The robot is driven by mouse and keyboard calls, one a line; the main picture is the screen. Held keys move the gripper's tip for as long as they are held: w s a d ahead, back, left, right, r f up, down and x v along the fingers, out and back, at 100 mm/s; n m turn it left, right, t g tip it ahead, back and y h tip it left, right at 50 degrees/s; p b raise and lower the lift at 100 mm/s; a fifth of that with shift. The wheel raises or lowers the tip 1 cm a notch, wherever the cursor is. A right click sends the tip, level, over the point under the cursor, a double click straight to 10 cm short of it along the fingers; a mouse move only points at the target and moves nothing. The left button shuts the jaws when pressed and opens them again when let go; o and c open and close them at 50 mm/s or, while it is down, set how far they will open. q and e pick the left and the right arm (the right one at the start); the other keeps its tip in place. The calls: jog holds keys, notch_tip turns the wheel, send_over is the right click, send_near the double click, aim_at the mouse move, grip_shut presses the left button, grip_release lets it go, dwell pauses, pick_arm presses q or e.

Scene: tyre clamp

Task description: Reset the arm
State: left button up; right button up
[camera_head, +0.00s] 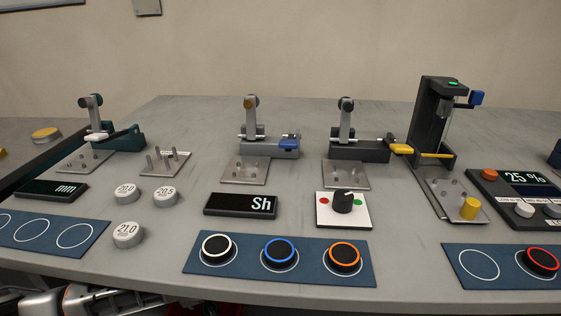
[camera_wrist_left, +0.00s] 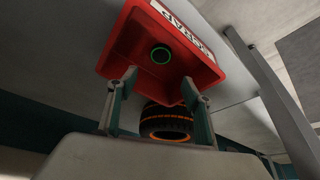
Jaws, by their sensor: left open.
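My left gripper (camera_wrist_left: 159,76) is open in the left wrist view, its two fingers spread apart with the red scrap bin (camera_wrist_left: 125,45) beyond the tips. A dark ring with a green edge (camera_wrist_left: 160,55) shows inside the bin. A black tyre with orange bands (camera_wrist_left: 166,123) shows between the fingers, lower in the picture; I cannot tell its distance from them. In the head view, part of my arm (camera_head: 70,301) shows below the table's front edge at lower left, and no fingertips can be made out. My right gripper is in neither view.
The grey table (camera_head: 300,210) carries several clamp stations, including a tall black press (camera_head: 432,120). Blue mats (camera_head: 192,262) along the front hold tyres with white (camera_head: 217,249), blue (camera_head: 279,253) and orange rings (camera_head: 345,257). A black "Sh" display (camera_head: 240,205) and a dial box (camera_head: 343,208) stand behind.

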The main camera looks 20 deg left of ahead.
pick_arm(q)
jog(key=s+d+r+m+t+h+p, duration=0.2)
jog(key=s+d+m+h+p, duration=0.15)
jog(key=d, duration=0.65)
jog(key=s+d+r+m+t+h+p, duration=0.25)
jog(key=s+d+m+p, duration=0.2)
jog(key=d, duration=0.45)
jog(key=s+a+r+m+t+p, duration=0.1)
jog(key=s+a+m+p, duration=0.1)
jog(key=s, duration=0.5)
jog(key=s+a+r+m+t+p, duration=0.1)
jog(key=s+a+r+m+p, duration=0.1)
jog(key=s+p, duration=0.3)
jog(key=s, duration=0.3)
jog(key=shift+t+y, duration=0.3)
jog(key=shift+t, duration=0.05)
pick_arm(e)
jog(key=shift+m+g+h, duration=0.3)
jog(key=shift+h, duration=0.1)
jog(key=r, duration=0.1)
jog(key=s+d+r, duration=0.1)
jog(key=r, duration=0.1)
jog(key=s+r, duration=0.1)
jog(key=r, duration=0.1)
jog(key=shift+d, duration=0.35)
